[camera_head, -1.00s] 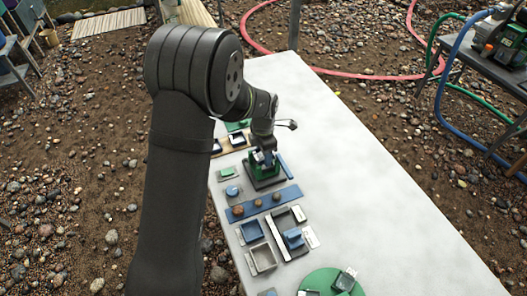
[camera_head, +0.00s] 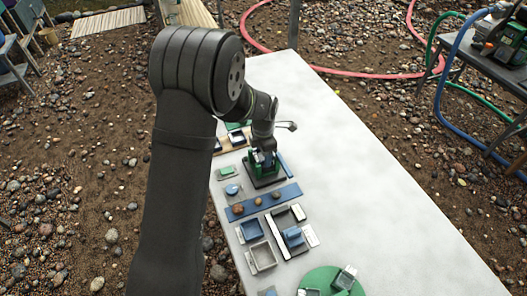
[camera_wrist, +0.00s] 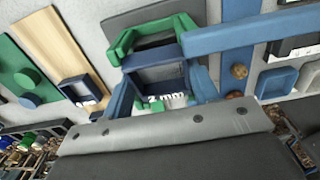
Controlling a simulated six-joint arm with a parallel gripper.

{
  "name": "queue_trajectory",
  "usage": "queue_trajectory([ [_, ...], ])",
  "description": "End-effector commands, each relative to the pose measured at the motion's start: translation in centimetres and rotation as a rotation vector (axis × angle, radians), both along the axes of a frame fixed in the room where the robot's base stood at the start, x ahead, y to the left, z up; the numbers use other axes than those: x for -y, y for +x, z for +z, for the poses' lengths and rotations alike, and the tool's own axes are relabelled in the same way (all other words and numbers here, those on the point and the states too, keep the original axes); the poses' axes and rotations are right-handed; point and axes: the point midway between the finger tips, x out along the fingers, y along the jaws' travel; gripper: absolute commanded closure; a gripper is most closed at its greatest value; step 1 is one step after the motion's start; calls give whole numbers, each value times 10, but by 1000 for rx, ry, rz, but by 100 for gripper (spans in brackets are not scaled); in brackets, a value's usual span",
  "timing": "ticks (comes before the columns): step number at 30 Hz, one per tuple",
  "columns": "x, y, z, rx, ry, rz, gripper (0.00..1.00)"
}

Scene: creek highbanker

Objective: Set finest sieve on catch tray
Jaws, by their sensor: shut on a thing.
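My gripper (camera_wrist: 163,92) is shut on a small dark blue frame marked "2 mm" (camera_wrist: 155,74), which looks like a sieve. A blue finger stands on each side of it. Green uprights (camera_wrist: 128,45) stand around the frame, and a dark grey square tray (camera_wrist: 150,30) lies beyond and below it. In the head view my gripper (camera_head: 262,157) is over the green piece (camera_head: 251,164) on the dark tray (camera_head: 266,183). The gap between frame and tray is hidden, so I cannot tell whether they touch.
A blue bar (camera_wrist: 240,35) lies close by. A blue strip with round brown stones (camera_head: 290,193), a grey square tray (camera_head: 262,257) and a blue square tray (camera_head: 251,231) are nearer the camera. A green disc (camera_head: 325,282) is at the front. The white table (camera_head: 380,210) is clear on the right.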

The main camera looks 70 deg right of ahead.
Motion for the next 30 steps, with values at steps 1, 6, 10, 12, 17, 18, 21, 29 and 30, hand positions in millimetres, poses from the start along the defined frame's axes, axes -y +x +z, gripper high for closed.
queue_trajectory([
  [1,-2,1,-2,1,6,0,66],
  [6,-3,2,-2,1,8,0,66],
  [10,-3,2,-2,1,8,1,66],
  [12,-4,2,-3,1,10,1,66],
  [17,-5,3,-8,1,11,1,65],
  [18,-5,3,-9,1,10,1,65],
  [21,-5,3,-11,1,10,1,66],
  [29,-5,3,-11,1,10,1,66],
  [30,-5,3,-11,1,10,1,66],
])
